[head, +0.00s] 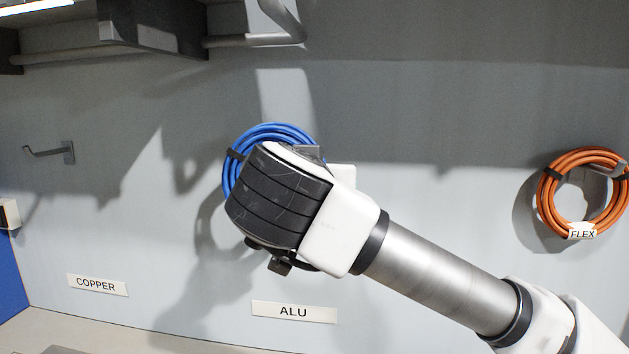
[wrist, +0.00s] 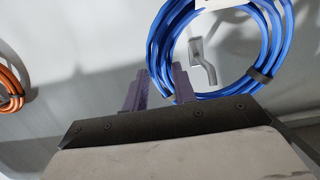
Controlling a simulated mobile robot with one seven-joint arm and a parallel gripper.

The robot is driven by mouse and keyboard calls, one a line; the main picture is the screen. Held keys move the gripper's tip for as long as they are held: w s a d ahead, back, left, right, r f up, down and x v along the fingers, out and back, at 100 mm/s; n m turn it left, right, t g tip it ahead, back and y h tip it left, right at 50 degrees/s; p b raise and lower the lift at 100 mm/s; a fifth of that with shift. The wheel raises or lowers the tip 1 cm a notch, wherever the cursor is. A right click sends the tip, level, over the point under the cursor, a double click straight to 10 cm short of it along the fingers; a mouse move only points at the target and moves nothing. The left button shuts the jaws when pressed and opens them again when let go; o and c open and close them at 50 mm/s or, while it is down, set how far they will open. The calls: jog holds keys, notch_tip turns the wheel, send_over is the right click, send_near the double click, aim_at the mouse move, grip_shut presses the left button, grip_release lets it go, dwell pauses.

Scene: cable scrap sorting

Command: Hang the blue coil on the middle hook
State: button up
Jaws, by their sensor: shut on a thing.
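The blue coil (head: 273,132) shows in the head view above and behind my wrist, in front of the wall over the ALU label. In the wrist view the blue coil (wrist: 270,45) fills the upper right, with dark ties and a white tag at the top edge. My gripper (wrist: 160,80) is shut on the coil's near strands, which pass between its purple fingers. The middle hook (wrist: 207,65), a grey plate and bent rod, shows through the coil's opening in the wrist view. I cannot tell whether its tip passes through the ring. My arm hides much of the coil in the head view.
An orange coil (head: 547,190) tagged FLEX hangs on the wall at the right. An empty hook (head: 50,152) stands at the left above the COPPER label (head: 97,285). The ALU label (head: 293,312) is below my gripper. A shelf with a bar (head: 105,52) runs overhead.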

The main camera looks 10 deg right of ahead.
jog(key=f+b+x, duration=0.1)
jog(key=x, duration=0.6)
dwell(0.7)
jog(key=shift+f, duration=0.1)
dwell(0.7)
jog(key=o, duration=1.1)
jog(key=shift+b, duration=0.3)
